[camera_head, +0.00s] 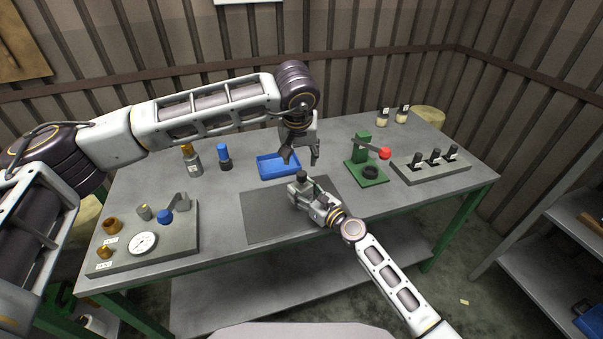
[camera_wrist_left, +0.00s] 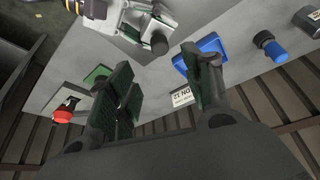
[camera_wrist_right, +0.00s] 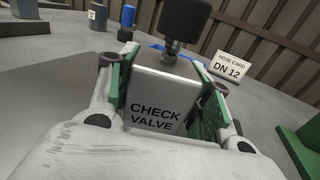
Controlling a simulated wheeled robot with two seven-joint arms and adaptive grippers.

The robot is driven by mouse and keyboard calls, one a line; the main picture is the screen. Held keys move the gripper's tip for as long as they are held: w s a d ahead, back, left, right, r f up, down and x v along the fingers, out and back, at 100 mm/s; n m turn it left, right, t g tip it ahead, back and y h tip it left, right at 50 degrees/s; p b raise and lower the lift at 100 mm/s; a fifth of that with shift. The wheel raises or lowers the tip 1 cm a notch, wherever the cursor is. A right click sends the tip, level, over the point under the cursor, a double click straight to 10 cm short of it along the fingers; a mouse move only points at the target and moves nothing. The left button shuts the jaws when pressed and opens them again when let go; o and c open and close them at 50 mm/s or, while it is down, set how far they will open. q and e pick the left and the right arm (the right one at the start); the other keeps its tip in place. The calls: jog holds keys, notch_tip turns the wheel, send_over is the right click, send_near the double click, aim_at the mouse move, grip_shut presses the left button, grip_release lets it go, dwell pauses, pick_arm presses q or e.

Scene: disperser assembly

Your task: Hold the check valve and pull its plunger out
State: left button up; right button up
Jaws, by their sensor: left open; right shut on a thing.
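The check valve (camera_wrist_right: 155,112) is a grey metal block with its name printed on one face. My right gripper (camera_wrist_right: 165,88) is shut on its sides and holds it upright above the dark mat in the head view. Its plunger has a black knob (camera_wrist_right: 185,20) on a short metal stem that stands out of the block's top. The knob also shows in the head view (camera_head: 302,175) and the left wrist view (camera_wrist_left: 158,43). My left gripper (camera_head: 301,160) is open and empty, pointing down, behind and above the knob and apart from it.
A blue tray (camera_head: 263,170) lies behind the mat (camera_head: 262,222). A green press (camera_head: 362,165) with a red ball and a rack of black-topped parts (camera_head: 433,172) stand to the right. A gauge board (camera_head: 165,250) is at the left. A "DN 12" hose card (camera_wrist_right: 232,68) stands behind the valve.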

aim_at(301, 173)
pick_arm(q)
jog(key=shift+x, duration=5.95)
grip_shut()
